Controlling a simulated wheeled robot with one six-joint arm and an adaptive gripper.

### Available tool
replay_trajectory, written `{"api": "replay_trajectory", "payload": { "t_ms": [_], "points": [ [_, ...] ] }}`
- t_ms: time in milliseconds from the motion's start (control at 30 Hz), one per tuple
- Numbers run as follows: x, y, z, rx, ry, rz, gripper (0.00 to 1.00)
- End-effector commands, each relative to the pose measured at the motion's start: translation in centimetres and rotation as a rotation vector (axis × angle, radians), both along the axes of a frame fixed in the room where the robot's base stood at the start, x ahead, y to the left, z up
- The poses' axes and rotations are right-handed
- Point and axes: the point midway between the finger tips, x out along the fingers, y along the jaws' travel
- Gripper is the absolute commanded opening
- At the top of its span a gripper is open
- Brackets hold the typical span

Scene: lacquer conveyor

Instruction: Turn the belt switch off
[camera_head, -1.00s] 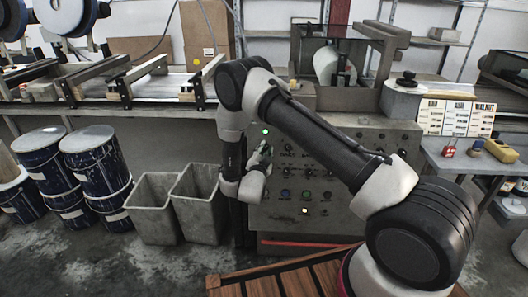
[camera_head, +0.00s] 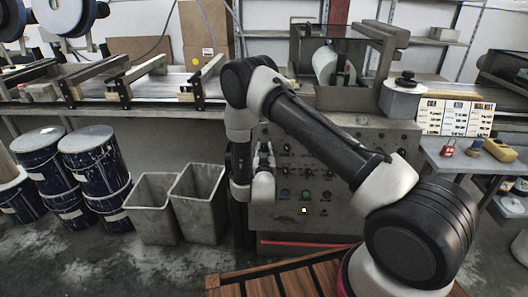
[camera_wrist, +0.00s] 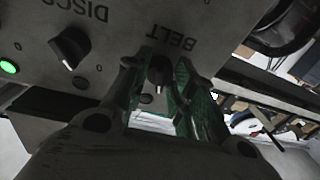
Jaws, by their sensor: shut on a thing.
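The belt switch (camera_wrist: 158,72) is a small dark knob under the upside-down word BELT on the grey control panel (camera_wrist: 107,48). In the wrist view it sits between the two green-lined fingers of my gripper (camera_wrist: 160,88), which is shut on it. A light mark shows on the knob's lower side. In the head view my gripper (camera_head: 264,155) points up at the left part of the panel (camera_head: 345,215), and the belt switch cannot be made out there.
The discs switch (camera_wrist: 70,47), a dark knob, and a lit green lamp (camera_wrist: 8,67) are beside the belt switch. The conveyor (camera_head: 150,88) runs above. Grey bins (camera_head: 199,205) and blue drums (camera_head: 95,160) stand to the left. A wooden pallet (camera_head: 285,280) lies in front.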

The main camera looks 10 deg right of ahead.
Motion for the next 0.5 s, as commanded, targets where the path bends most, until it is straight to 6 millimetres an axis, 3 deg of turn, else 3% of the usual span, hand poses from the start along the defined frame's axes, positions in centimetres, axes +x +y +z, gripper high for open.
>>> {"api": "replay_trajectory", "payload": {
  "t_ms": [500],
  "points": [
    [-0.12,-0.21,-0.09,-0.220,0.076,0.041,0.02]
  ]
}}
